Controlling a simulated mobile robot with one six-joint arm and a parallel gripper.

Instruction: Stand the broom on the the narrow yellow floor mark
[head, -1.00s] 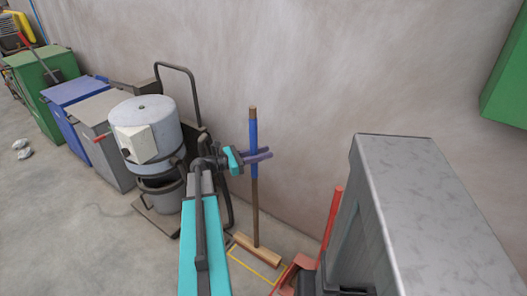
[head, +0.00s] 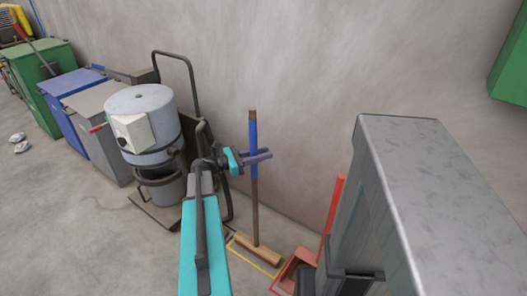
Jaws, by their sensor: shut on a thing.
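The broom (head: 254,205) stands upright near the wall, with a blue grip on its upper handle and a wooden head at the floor. Its head is at the back of the narrow yellow floor mark (head: 262,267), a yellow outline partly hidden by the broom head and my arm. I cannot tell whether the bristles touch the floor. My gripper (head: 257,155) is shut around the blue part of the handle, its purple fingers pointing right.
A grey industrial vacuum (head: 142,110) on a wheeled frame stands left of my arm. Grey, blue (head: 68,88) and green bins line the wall further left. A red dustpan (head: 292,268) with an upright handle is right of the mark, beside a tall grey metal cabinet (head: 420,190).

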